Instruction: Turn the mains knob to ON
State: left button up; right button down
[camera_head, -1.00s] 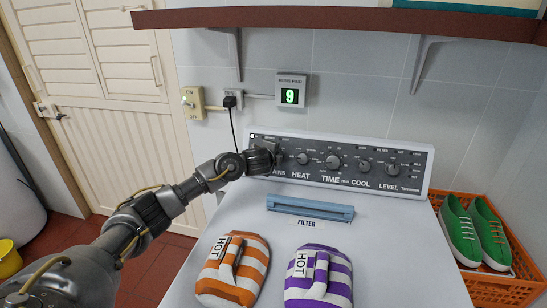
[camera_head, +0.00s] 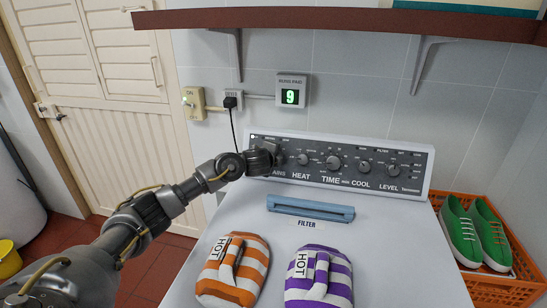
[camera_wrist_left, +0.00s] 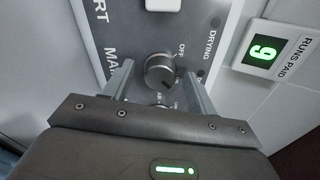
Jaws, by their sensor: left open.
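The mains knob (camera_wrist_left: 160,70) is a round grey knob on the dark control panel, seen in the left wrist view. The word OFF is printed close by it. My left gripper (camera_wrist_left: 158,82) is open, with one finger on each side of the knob; whether they touch it I cannot tell. In the head view my left gripper (camera_head: 272,157) is at the left end of the control panel (camera_head: 415,180) and hides the mains knob. My right gripper is not in view.
Further knobs, such as the time knob (camera_head: 333,162), line the panel to the right. Orange-striped (camera_head: 236,270) and purple-striped (camera_head: 318,278) mitts and a blue filter bar (camera_head: 310,208) lie on the white top. A brown shelf (camera_head: 340,20) hangs above. An orange crate (camera_head: 500,290) with green shoes stands right.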

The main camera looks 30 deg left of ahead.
pick_arm(q)
jog(key=p+v, duration=0.2)
jog(key=v, duration=0.9)
dwell(0.3)
